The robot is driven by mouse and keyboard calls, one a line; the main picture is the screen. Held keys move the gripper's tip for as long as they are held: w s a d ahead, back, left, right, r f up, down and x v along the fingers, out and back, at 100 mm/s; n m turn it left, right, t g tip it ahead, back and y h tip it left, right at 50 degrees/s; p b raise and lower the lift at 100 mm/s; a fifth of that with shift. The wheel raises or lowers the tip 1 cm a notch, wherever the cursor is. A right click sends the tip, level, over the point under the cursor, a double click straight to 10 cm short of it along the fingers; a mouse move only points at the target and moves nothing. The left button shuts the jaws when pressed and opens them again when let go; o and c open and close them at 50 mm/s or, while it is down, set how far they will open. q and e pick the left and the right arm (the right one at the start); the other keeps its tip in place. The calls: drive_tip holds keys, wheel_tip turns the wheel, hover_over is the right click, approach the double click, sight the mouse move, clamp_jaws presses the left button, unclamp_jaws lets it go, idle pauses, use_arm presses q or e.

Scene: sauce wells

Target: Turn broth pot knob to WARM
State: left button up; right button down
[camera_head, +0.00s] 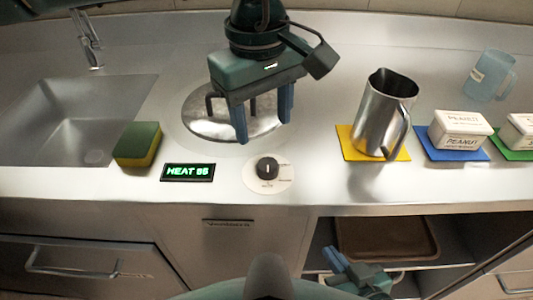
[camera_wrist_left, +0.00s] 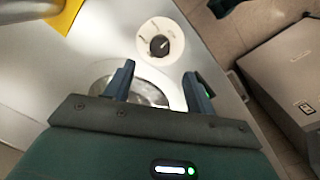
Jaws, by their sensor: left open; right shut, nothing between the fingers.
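The black knob (camera_head: 267,168) sits on a round white dial plate (camera_head: 284,184) at the counter's front. It carries a pale pointer mark; the dial's words are too small to read surely. The knob (camera_wrist_left: 159,45) also shows in the left wrist view, ahead of the fingers. A lit green display (camera_head: 187,172) left of the dial reads HEAT with unclear digits. My left gripper (camera_head: 263,127) is open and empty, above and behind the knob, apart from it, over a round metal disc (camera_head: 200,123). My right gripper (camera_head: 336,259) is shut and empty, low in front of the counter.
A green and yellow sponge (camera_head: 138,145) lies between the sink (camera_head: 75,125) and the display. A metal pitcher (camera_head: 382,115) stands on a yellow mat (camera_head: 350,152) right of the dial. White tubs (camera_head: 460,130) and a clear blue jug (camera_head: 490,76) are farther right. Counter around the dial is clear.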

sight(267, 163)
use_arm(q)
drive_tip(key=f, duration=0.9)
drive_tip(key=shift+w+d, duration=0.1)
drive_tip(key=shift+d, duration=0.15)
drive_tip(key=shift+c, duration=0.4)
drive_tip(key=c, duration=0.9)
